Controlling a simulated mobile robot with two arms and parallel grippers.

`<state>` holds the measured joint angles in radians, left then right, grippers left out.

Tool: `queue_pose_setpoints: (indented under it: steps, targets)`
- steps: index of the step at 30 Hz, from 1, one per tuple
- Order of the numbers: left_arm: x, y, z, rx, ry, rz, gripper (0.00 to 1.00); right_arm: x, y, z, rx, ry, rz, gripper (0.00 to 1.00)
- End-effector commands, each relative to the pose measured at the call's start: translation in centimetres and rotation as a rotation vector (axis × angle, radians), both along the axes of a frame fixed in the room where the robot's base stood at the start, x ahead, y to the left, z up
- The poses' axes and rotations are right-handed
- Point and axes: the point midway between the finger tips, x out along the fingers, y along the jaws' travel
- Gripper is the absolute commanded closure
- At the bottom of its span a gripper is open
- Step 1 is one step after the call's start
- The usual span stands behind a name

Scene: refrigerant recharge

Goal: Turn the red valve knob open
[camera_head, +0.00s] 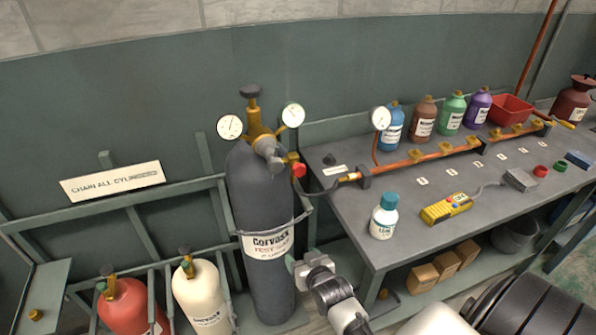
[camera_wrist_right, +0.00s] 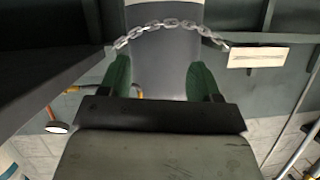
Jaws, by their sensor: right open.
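The small red valve knob (camera_head: 298,170) sits at the right end of the brass regulator (camera_head: 262,140) on top of the tall dark grey cylinder (camera_head: 262,205). My right gripper (camera_head: 292,264) is in front of the cylinder's lower body, well below the knob and apart from it. In the right wrist view, the right gripper's green fingers (camera_wrist_right: 159,82) are spread with nothing gripped between them. The grey cylinder (camera_wrist_right: 165,48) stands beyond them with a chain (camera_wrist_right: 158,28) across it. I cannot make out the knob in that view. My left gripper is not in view.
A grey workbench (camera_head: 340,215) right of the cylinder holds a blue-capped bottle (camera_head: 384,216), a yellow meter (camera_head: 445,208) and a copper manifold (camera_head: 430,155). Red (camera_head: 128,308) and cream (camera_head: 202,298) cylinders stand left. Two gauges (camera_head: 230,127) (camera_head: 293,115) flank the regulator.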

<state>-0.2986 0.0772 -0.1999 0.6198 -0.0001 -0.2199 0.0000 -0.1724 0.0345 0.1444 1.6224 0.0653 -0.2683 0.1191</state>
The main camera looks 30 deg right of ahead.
Motion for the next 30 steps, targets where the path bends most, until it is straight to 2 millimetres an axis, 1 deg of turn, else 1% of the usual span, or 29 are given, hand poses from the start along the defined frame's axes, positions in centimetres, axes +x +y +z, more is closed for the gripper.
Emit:
queue_pose_setpoints:
  steps: [1, 2, 3, 6, 9, 12, 14, 16, 24, 30]
  targets:
    - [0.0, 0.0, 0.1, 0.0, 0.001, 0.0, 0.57, 1.0, -1.1, 4.4, 0.002, -0.092, -0.027, 0.37]
    - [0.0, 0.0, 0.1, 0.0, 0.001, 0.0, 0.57, 1.4, -1.6, 6.6, 0.003, -0.139, -0.041, 0.37]
    - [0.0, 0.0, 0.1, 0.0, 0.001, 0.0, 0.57, 1.7, -2.3, 9.2, 0.003, -0.195, -0.056, 0.37]
    - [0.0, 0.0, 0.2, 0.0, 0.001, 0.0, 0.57, 1.7, -3.5, 14.4, 0.001, -0.303, -0.086, 0.37]
    - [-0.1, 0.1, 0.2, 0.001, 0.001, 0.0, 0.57, 1.5, -4.1, 17.3, -0.001, -0.365, -0.102, 0.37]
    - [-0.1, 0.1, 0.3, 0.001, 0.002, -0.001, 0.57, 1.6, -4.4, 18.5, -0.002, -0.39, -0.108, 0.37]
    - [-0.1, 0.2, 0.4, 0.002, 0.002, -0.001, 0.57, 2.0, -4.6, 18.7, -0.003, -0.392, -0.108, 0.37]
    - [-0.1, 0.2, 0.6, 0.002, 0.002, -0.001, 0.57, 2.9, -4.8, 18.7, -0.004, -0.392, -0.108, 0.37]
    - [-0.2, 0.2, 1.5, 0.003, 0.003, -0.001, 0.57, 7.7, -5.9, 18.7, -0.004, -0.39, -0.107, 0.37]
    - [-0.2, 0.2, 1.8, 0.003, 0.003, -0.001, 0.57, 10.5, -6.6, 18.6, -0.004, -0.389, -0.107, 0.37]
